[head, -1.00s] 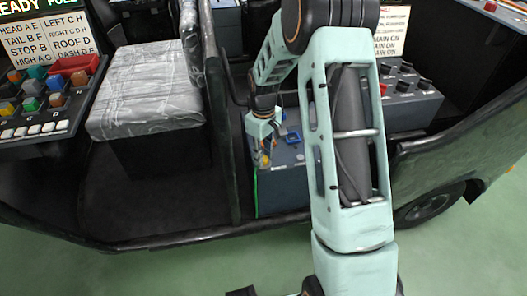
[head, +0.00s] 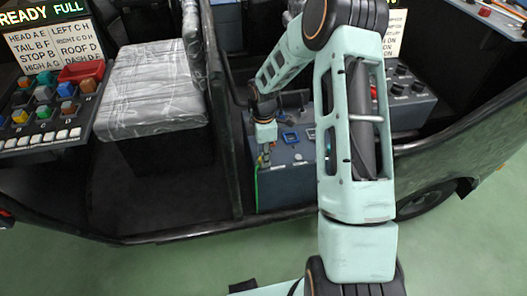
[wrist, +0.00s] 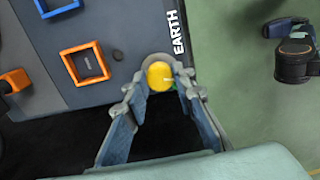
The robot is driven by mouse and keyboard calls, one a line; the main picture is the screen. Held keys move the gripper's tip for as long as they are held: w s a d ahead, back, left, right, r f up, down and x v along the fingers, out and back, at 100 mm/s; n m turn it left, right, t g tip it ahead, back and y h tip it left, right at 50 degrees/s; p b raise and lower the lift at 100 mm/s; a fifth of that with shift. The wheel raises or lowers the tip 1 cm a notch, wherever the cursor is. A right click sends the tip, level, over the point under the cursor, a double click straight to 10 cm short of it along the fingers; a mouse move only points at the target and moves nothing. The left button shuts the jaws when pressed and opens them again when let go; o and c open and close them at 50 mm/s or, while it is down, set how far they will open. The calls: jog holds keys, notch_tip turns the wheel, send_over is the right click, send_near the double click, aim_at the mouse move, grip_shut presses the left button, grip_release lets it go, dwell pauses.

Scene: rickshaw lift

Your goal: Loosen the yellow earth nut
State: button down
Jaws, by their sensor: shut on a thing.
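The yellow earth nut (wrist: 159,76) is a round yellow knob on the grey-blue box (wrist: 105,30), beside the white word EARTH in the wrist view. My gripper (wrist: 160,82) has its two fingertips closed on either side of the nut. A bit of green shows just by the nut. In the head view my gripper (head: 264,158) is at the left front edge of the box (head: 290,185), with a green-yellow wire hanging below it. The nut is too small to make out there.
An orange square frame (wrist: 84,63), a blue frame (wrist: 58,8) and an orange block (wrist: 15,82) are on the box. A plastic-wrapped seat (head: 150,90) and a button panel (head: 45,110) stand to the left. A dark post (head: 222,120) rises close to my gripper.

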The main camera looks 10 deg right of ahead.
jog(key=shift+r+n+p, duration=0.1)
jog(key=shift+n+p, duration=0.75)
jog(key=shift+n, duration=0.75)
jog(key=c, duration=1.6)
grip_release()
notch_tip(320, 180, up, 12)
